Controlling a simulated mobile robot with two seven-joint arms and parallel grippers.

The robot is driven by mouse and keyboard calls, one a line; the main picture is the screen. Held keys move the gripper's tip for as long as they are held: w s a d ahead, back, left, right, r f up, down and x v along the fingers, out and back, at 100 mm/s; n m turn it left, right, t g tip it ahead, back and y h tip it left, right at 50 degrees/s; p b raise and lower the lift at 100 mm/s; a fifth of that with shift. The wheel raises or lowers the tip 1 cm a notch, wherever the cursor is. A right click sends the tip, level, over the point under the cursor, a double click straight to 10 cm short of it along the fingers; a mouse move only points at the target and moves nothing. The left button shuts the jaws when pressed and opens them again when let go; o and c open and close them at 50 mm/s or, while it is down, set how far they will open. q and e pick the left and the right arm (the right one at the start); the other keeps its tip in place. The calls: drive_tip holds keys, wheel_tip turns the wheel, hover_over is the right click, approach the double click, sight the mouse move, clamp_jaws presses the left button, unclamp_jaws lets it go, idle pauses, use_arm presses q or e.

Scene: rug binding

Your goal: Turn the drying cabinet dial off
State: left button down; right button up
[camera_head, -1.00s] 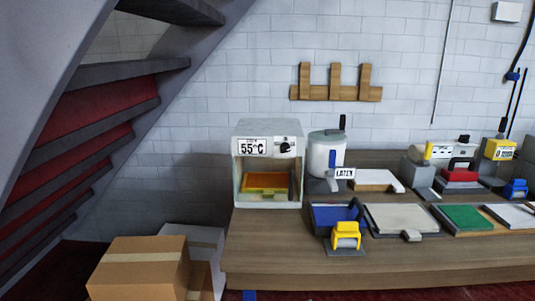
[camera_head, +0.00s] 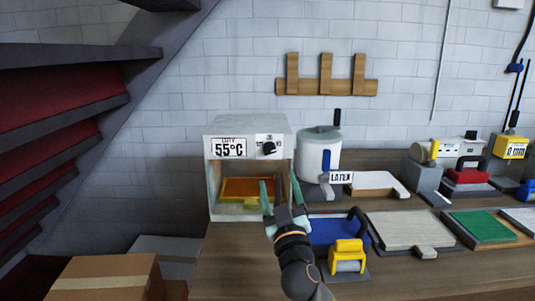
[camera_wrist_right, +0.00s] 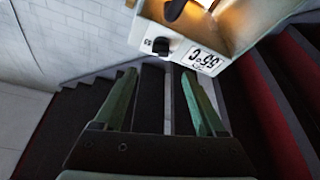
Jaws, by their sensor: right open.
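The drying cabinet (camera_head: 248,124) is a white box with an open front, standing at the left end of the wooden bench. Its front panel carries a "55°C" label (camera_head: 229,148) and a black dial (camera_head: 268,148). An orange tray (camera_head: 240,187) lies inside. My right gripper (camera_head: 279,181) is open and empty in front of the cabinet's right side, below the dial in the picture. In the right wrist view the dial (camera_wrist_right: 160,46) lies beyond the open fingertips (camera_wrist_right: 158,76), apart from them. The dial's exact setting is too small to read. My left gripper is out of view.
A white pot labelled "LATEX" (camera_head: 318,157) stands close right of the cabinet. A blue tray with a yellow roller (camera_head: 347,254) and flat boards (camera_head: 410,228) lie on the bench (camera_head: 235,265). Stairs (camera_head: 60,120) and a cardboard box (camera_head: 105,278) are at left.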

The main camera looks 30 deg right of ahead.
sight(270, 152)
drive_tip(key=p+x, duration=0.1)
drive_tip(key=x, duration=1)
clamp_jaws()
idle(0.3)
